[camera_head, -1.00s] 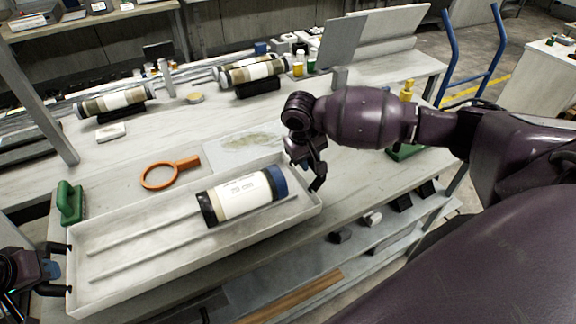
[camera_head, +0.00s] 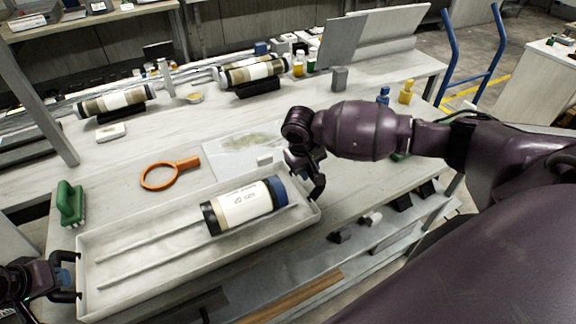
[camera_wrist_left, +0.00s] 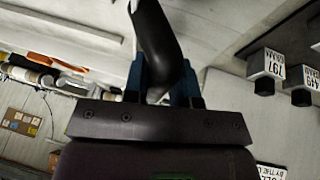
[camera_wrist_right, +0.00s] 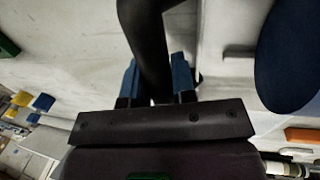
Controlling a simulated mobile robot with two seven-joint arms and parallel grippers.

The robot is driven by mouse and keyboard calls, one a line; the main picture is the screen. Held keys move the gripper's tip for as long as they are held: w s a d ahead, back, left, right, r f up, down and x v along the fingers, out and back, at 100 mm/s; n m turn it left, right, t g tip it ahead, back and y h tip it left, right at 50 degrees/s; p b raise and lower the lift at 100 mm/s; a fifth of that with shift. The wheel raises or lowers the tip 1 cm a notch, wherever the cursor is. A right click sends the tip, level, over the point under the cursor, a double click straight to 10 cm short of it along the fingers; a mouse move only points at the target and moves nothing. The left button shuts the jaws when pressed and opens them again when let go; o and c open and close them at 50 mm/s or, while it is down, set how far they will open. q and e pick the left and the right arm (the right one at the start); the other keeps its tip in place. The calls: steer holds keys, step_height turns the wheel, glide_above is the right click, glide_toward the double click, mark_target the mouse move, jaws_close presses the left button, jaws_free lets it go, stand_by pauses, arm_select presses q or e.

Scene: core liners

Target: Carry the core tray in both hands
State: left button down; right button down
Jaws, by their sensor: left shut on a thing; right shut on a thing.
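The core tray (camera_head: 150,296) is a long, shallow, pale tray with two thin rails inside and a dark handle at each end. A core liner (camera_head: 243,207) with a white label, black cap and blue cap lies on the rails toward the tray's right end. My left gripper (camera_head: 66,280) is shut on the tray's left handle; the handle (camera_wrist_left: 155,40) also shows between the blue fingers in the left wrist view. My right gripper (camera_head: 312,178) is shut on the right handle, and that handle (camera_wrist_right: 148,50) shows dark in the right wrist view. Whether the tray touches the table is unclear.
Other liners (camera_head: 115,101) rest on black cradles behind. A lower shelf (camera_head: 380,245) holds dark blocks.

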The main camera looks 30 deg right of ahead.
arm_select(q)
steer(key=c, duration=0.9)
jaws_free()
arm_select(e)
steer(key=c, duration=0.9)
jaws_free()
steer(key=shift+c, duration=0.2)
arm_select(q)
steer(key=v, duration=1.2)
arm_select(e)
steer(key=v, duration=1.2)
arm_select(q)
steer(key=shift+s+f, duration=0.1)
arm_select(e)
steer(key=shift+s, duration=0.1)
